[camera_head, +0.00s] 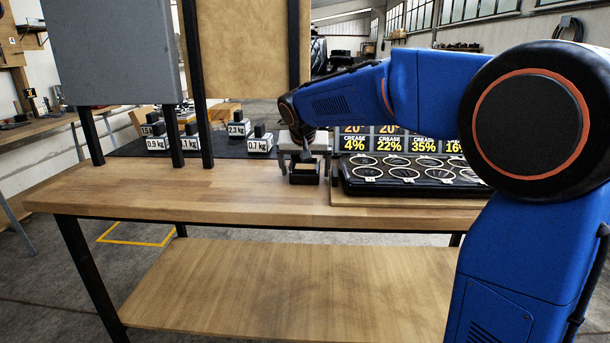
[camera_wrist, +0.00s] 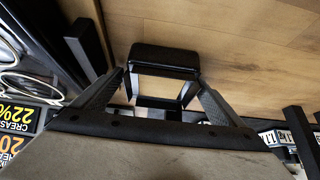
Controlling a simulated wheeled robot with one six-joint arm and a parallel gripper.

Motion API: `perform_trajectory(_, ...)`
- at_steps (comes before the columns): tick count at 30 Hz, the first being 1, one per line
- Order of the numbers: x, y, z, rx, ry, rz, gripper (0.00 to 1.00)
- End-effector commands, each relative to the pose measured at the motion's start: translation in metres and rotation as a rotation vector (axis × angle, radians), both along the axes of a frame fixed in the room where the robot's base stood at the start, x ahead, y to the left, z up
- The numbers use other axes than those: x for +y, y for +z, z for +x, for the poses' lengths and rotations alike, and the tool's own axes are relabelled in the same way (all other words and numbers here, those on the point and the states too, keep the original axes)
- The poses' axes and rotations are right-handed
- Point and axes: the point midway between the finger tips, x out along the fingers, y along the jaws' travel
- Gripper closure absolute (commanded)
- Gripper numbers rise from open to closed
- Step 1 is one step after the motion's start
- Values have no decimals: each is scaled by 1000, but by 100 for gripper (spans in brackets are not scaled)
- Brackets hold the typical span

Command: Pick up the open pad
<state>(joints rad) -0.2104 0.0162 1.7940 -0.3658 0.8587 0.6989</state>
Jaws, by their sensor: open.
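The thing at my gripper is a small black open-framed block, which looks like the open pad (camera_head: 305,180); a pale middle shows inside its black rim. It stands on the wooden bench top, left of the black tray. In the wrist view the open pad (camera_wrist: 165,54) lies at the top centre, just past the fingertips. My gripper (camera_head: 307,156) is above it, reaching down. In the wrist view my gripper (camera_wrist: 161,84) is open, with one grey finger on each side of the frame's lower part. I cannot tell whether either finger touches it.
A black tray (camera_head: 415,188) with several rings stands close on the right, with crease percentage signs (camera_head: 395,138) behind it. Several weight-labelled blocks (camera_head: 260,143) stand on a dark mat at left. Upright posts (camera_head: 192,80) hold panels at left. The front bench top (camera_head: 200,205) is clear.

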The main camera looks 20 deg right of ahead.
Motion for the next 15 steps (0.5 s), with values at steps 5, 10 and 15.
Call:
perform_trajectory(5,0,-2,1,-1,1,0,8)
perform_trajectory(10,0,-2,1,-1,1,0,34)
perform_trajectory(15,0,-1,1,-1,1,0,62)
